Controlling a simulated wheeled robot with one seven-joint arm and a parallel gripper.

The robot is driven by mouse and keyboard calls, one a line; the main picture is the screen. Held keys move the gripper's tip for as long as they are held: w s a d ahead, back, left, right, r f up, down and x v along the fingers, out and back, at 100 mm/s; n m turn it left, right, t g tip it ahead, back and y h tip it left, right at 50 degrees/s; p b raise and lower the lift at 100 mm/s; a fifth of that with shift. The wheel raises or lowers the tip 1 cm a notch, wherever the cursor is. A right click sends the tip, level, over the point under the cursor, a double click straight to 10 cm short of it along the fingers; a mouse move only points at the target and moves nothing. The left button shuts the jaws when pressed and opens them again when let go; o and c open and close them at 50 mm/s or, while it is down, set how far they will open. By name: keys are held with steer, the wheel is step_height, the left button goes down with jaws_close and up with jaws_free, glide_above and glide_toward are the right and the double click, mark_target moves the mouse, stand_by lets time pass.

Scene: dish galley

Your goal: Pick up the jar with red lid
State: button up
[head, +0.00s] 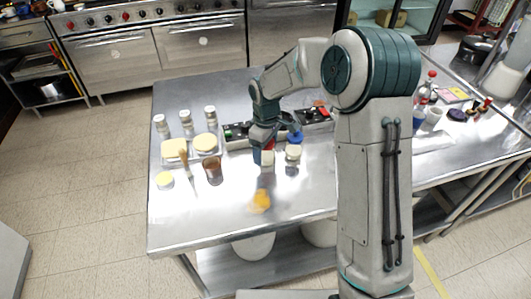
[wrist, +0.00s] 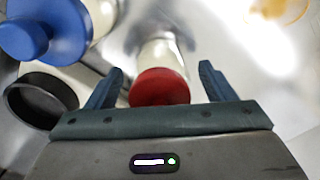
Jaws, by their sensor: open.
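The jar with red lid (wrist: 158,88) stands upright in the wrist view. Its round red lid is nearest me, and its pale body shows beyond it. My gripper (wrist: 161,68) is open, with one dark finger on each side of the jar and a visible gap on both sides. In the head view, my gripper (head: 264,138) points down at the jar (head: 267,157) on the steel table, and it partly hides the red lid.
Close on the left in the wrist view are a blue-lidded container (wrist: 62,25) and a black-rimmed jar (wrist: 42,99). A brown cup (head: 213,170) stands left of the jar. An orange patch (head: 261,200) lies on the table (head: 310,190) in front, which is otherwise fairly clear.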

steer(key=c, duration=1.3)
